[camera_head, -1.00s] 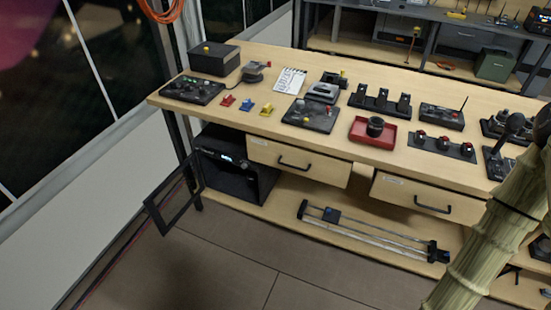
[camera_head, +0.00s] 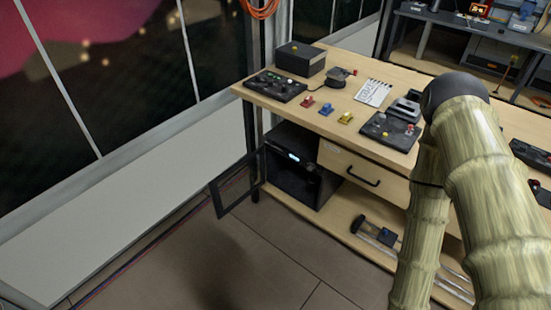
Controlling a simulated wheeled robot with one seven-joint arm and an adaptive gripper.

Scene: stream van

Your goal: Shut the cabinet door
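The cabinet is a black box (camera_head: 292,178) under the left end of the wooden workbench, with a small lit display on its front. Its door (camera_head: 238,184) is a dark frame with a see-through middle. The door stands wide open, swung out to the left of the cabinet toward the wall. My arm rises at the right of the view, in front of the bench. My gripper is out of view, so I cannot see whether it is open or shut.
The workbench top (camera_head: 333,118) carries control boxes, small coloured pieces and a clapper board (camera_head: 373,92). A drawer (camera_head: 362,172) with a black handle is right of the cabinet. A slider rail (camera_head: 375,234) lies on the lower shelf. Floor (camera_head: 235,262) in front of the door is clear.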

